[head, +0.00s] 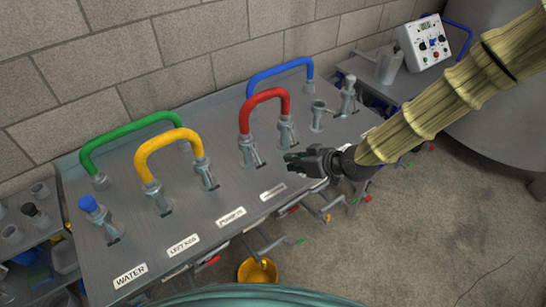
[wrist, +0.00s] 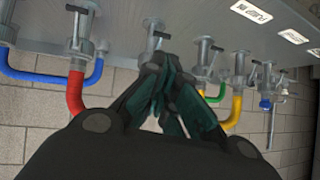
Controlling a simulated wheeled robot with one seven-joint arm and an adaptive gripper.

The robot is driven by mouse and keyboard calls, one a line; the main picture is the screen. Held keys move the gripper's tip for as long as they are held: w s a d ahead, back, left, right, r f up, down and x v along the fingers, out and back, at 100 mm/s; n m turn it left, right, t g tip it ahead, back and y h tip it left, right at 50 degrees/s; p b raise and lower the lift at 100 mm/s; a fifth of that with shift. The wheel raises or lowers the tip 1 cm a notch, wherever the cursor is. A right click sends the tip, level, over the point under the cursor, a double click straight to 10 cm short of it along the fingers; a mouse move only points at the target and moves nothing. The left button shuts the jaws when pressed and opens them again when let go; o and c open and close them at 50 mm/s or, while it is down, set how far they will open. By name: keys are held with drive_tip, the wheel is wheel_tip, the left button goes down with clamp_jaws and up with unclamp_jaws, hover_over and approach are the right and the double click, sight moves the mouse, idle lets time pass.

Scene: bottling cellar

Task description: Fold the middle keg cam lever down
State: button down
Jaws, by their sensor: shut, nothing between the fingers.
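A row of grey couplings with levers stands along the metal bench panel (head: 130,195). I cannot read a label for the middle keg, so I cannot tell which lever is its cam lever. The red hose (head: 265,95) joins a left coupling (head: 248,152) and a right coupling (head: 287,132). My gripper (head: 291,160) is shut and empty, just in front of the right red-hose coupling, apparently apart from it. In the wrist view, the closed dark fingers (wrist: 172,98) lie below a coupling with a lever (wrist: 154,32) and partly hide what is behind them.
A yellow hose (head: 165,137), green hose (head: 130,128) and blue hose (head: 280,68) arch over the panel. A blue cap (head: 88,203) tops the left-end fitting. Valve handles stick out below the front edge, above a yellow bucket (head: 246,274). Open floor (head: 450,230) lies at right.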

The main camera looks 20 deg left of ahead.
sight(259, 162)
drive_tip(key=p+x, duration=0.5)
drive_tip(key=x, duration=0.9)
drive_tip(key=shift+p, duration=0.35)
drive_tip(key=shift+f, duration=0.1)
